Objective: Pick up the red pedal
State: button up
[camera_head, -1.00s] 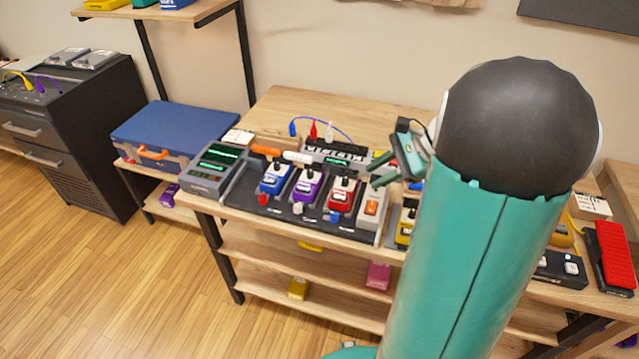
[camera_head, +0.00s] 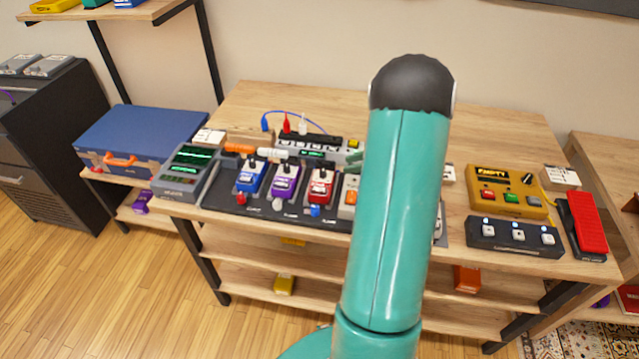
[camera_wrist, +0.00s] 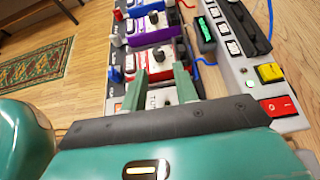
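A small red pedal (camera_head: 321,186) with a white label sits on the dark pedalboard (camera_head: 225,200), right of a purple pedal (camera_head: 285,180) and a blue pedal (camera_head: 251,175). A larger red treadle pedal (camera_head: 587,222) lies at the table's right side. In the wrist view, my gripper (camera_wrist: 162,84) is open, its two green fingers apart, pointing toward the small red pedal (camera_wrist: 160,57). That pedal shows just beyond the fingertips, and nothing is visibly held.
A yellow "EMPTY" unit (camera_head: 505,195) and a black footswitch (camera_head: 515,236) stand on the right of the table. A grey device with a green screen (camera_head: 187,172) stands left of the pedals. Cables (camera_head: 285,122) lie behind. The table's back strip is clear.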

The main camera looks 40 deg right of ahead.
aim_at(325, 172)
jog(key=x, duration=0.8)
jog(key=shift+a, duration=0.25)
jog(key=shift+s, duration=0.1)
jog(key=shift+c, duration=0.3)
grip_shut()
